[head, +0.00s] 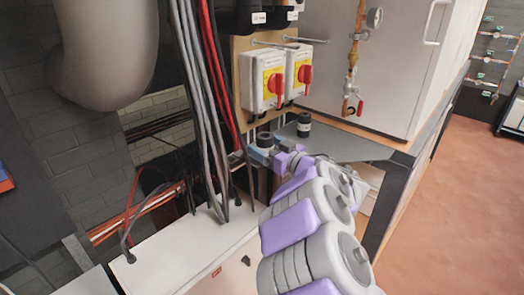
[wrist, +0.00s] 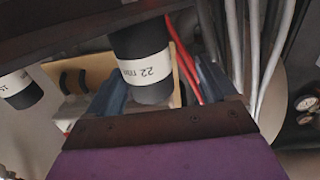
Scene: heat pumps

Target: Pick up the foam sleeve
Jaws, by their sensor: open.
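My gripper is open. I cannot tell whether the sleeve touches a finger. In the head view this sleeve (head: 265,140) stands upright on the grey shelf, right by my gripper (head: 271,154). A second black sleeve (head: 304,124) stands to its right. It also shows at the left edge of the wrist view (wrist: 20,89), its label partly cut off.
Grey and red cables (head: 205,110) hang left of my gripper. Two red-and-yellow switch boxes (head: 264,80) are on a wooden board behind the sleeves. A large white cabinet (head: 335,65) with a copper pipe stands behind the shelf (head: 350,148). Open floor lies at the right.

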